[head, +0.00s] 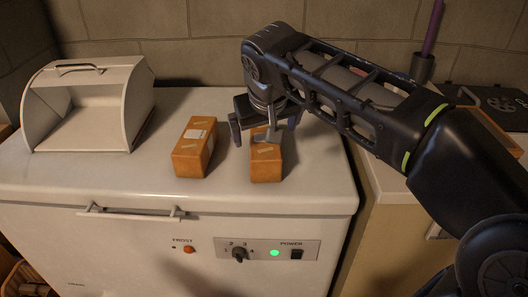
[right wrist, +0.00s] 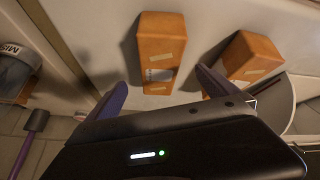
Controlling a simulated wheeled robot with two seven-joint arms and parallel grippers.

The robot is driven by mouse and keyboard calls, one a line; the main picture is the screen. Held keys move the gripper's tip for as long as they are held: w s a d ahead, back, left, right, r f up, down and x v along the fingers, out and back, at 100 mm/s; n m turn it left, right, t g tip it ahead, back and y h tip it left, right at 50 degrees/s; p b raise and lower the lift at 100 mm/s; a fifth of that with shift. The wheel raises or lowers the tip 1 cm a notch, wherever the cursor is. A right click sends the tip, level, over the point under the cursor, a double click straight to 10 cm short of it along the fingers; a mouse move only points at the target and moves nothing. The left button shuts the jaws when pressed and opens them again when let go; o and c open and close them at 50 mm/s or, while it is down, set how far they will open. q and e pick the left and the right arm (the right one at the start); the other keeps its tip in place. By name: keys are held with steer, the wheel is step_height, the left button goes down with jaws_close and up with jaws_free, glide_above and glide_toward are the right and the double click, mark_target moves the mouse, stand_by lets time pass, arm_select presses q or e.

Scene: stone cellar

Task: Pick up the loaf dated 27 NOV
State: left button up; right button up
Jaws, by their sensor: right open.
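Two orange-brown loaf-shaped blocks with pale labels lie on the white chest top. The left loaf (head: 188,161) also shows at the right in the right wrist view (right wrist: 250,52). The right loaf (head: 266,172) also shows near the middle of the right wrist view (right wrist: 160,40). The label print is too small to read, so I cannot tell which is dated 27 NOV. My right gripper (head: 264,132) is open and empty over the back part of the right loaf; in the right wrist view its fingers (right wrist: 162,82) are spread to either side of that loaf's near end. My left gripper is not in view.
A white bread bin (head: 136,105) with an open front stands at the back left of the white chest (head: 110,177). The chest top in front of the bin is clear.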

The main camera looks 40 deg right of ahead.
steer(key=shift+r, duration=0.1)
steer(key=shift+x, duration=1.05)
steer(key=shift+w+f, duration=0.1)
steer(key=shift+f, duration=0.15)
steer(key=shift+b+x, duration=0.65)
steer(key=shift+x, duration=2)
steer(key=shift+d+r, duration=0.1)
steer(key=shift+d, duration=0.05)
steer(key=shift+c, duration=0.5)
steer(key=c, duration=1.6)
